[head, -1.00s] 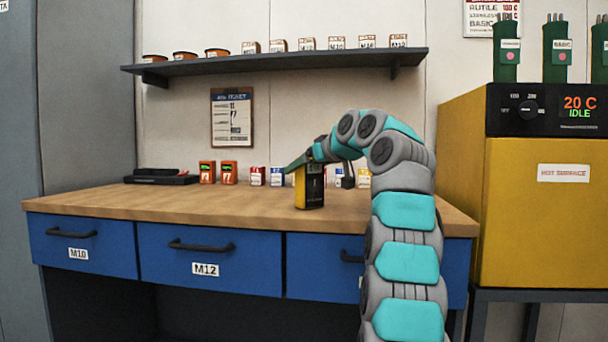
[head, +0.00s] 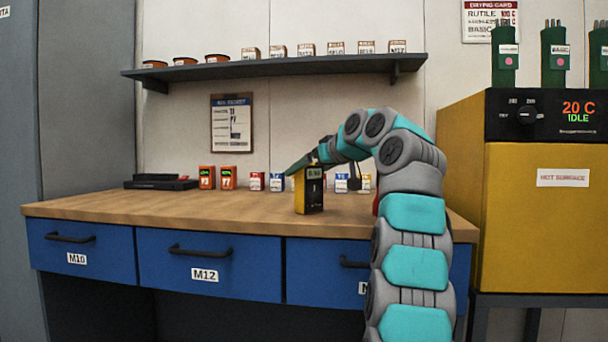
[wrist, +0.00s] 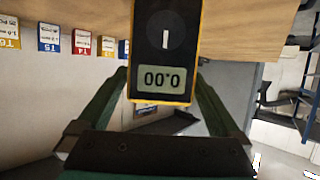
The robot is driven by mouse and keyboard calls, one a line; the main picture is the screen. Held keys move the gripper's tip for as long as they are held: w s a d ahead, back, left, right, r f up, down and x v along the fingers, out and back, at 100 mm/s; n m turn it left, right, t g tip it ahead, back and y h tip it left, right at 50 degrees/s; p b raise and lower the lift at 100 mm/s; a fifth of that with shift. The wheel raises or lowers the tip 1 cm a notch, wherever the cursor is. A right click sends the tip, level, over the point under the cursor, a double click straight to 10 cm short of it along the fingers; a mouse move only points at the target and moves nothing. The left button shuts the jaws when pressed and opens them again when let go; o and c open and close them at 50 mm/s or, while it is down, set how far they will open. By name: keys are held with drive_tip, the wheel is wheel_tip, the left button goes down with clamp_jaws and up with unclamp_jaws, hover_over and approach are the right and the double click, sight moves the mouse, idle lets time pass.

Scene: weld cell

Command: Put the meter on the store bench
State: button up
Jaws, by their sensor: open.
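The meter (head: 309,191) is yellow and black and stands upright on the wooden top of the bench (head: 170,208). My gripper (head: 301,164) is at the top of the meter in the head view. In the wrist view its green fingers (wrist: 161,76) are open, one on each side of the meter's display end, with small gaps visible. The meter's lower end is cut off in the wrist view.
Several small labelled boxes (head: 277,182) stand along the back of the bench, with orange boxes (head: 228,178) and a dark tray (head: 160,182) to the left. A shelf (head: 280,66) hangs above. A yellow oven (head: 540,220) stands at right. The bench's left front is clear.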

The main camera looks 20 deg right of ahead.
drive_tip(key=v, duration=1)
